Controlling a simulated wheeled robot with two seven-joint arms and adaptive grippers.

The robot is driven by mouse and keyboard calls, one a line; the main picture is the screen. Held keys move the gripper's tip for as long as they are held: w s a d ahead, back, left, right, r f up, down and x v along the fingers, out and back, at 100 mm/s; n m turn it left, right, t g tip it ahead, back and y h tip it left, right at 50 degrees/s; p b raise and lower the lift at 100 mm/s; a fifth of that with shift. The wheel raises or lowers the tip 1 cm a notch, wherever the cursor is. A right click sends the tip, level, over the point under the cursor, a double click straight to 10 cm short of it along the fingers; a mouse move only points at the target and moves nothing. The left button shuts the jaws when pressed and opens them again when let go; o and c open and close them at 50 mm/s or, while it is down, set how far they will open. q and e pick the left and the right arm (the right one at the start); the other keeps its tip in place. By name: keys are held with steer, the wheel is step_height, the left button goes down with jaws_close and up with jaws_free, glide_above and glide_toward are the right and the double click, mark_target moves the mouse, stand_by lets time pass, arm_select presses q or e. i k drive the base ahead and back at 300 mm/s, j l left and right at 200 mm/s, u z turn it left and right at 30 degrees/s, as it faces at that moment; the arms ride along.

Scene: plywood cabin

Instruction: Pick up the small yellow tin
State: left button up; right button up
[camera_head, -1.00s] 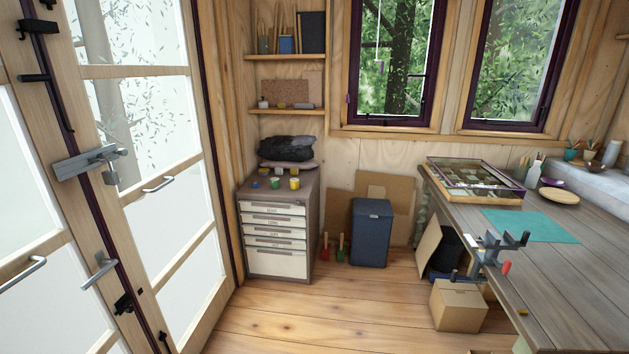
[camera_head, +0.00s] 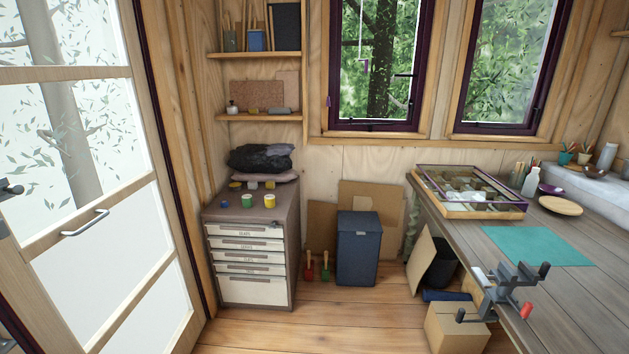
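Several small tins and cups stand on top of a grey drawer cabinet (camera_head: 249,262) by the back wall. A small yellow tin (camera_head: 270,201) stands at the front right of that group. Just left of it are a green one (camera_head: 247,201) and, at the left, a blue one (camera_head: 222,203). Neither of my grippers is in view.
A workbench (camera_head: 566,295) with a vise (camera_head: 503,290) fills the right. A blue bin (camera_head: 358,248) and a cardboard box (camera_head: 456,328) stand on the floor. A glazed door (camera_head: 85,225) is at the left. The floor before the cabinet is clear.

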mark_target(269, 199)
steer(key=i+l+u, duration=0.1)
steer(key=i, duration=0.3)
steer(key=i+l+u, duration=0.1)
steer(key=i, duration=0.3)
steer(key=i+l+u, duration=0.45)
steer(key=i+l, duration=0.35)
steer(key=l, duration=0.15)
